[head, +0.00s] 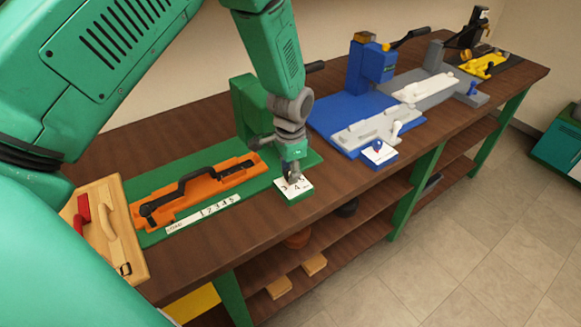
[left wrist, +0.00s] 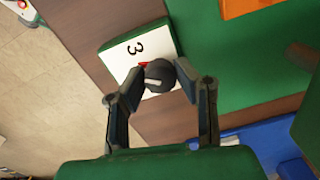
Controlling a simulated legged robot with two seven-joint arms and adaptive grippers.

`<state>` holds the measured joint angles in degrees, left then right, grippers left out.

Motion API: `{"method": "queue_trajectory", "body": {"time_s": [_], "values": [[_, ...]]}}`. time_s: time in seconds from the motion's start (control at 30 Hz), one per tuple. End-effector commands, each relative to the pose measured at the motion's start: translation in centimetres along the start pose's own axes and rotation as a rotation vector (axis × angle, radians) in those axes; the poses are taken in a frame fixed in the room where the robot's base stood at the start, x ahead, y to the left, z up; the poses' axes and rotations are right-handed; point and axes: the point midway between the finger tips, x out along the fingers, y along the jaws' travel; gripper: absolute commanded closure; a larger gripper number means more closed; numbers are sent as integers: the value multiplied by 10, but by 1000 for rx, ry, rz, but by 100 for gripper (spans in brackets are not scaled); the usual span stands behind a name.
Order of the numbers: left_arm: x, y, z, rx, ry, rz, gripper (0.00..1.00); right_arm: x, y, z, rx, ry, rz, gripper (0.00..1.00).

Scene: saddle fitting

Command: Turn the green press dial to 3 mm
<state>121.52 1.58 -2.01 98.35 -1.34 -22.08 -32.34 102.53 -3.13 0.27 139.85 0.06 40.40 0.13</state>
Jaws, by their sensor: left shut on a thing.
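The green press dial is a dark round knob (left wrist: 158,76) on a white number plate (head: 304,188) at the front edge of the green press base (head: 150,238). In the left wrist view a 3 shows on the plate (left wrist: 131,58), and a small red pointer (left wrist: 143,65) shows at the knob's edge on the side towards the 3. My left gripper (head: 292,178) is lowered onto the dial; in the left wrist view its two fingers (left wrist: 161,72) close on the knob from both sides. In the head view the gripper hides the knob. My right gripper is not in view.
An orange piece with a black handle (head: 200,185) lies on the green base, beside a numbered strip (head: 203,214). A wooden board (head: 107,225) with a red part stands left. Blue (head: 368,65), grey and yellow stations stand further right along the brown bench. Shelves lie below.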

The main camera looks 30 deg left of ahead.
Motion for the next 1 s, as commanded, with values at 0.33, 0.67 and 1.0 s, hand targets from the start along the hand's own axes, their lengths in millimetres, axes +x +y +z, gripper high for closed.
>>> {"method": "queue_trajectory", "body": {"time_s": [0.33,0.67,1.0], "values": [[-2,-2,-1,274,11,-3,100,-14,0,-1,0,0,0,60],[-1,-2,-1,410,16,-4,100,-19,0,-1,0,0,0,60],[-1,-3,-1,440,16,-5,100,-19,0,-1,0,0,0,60]]}}
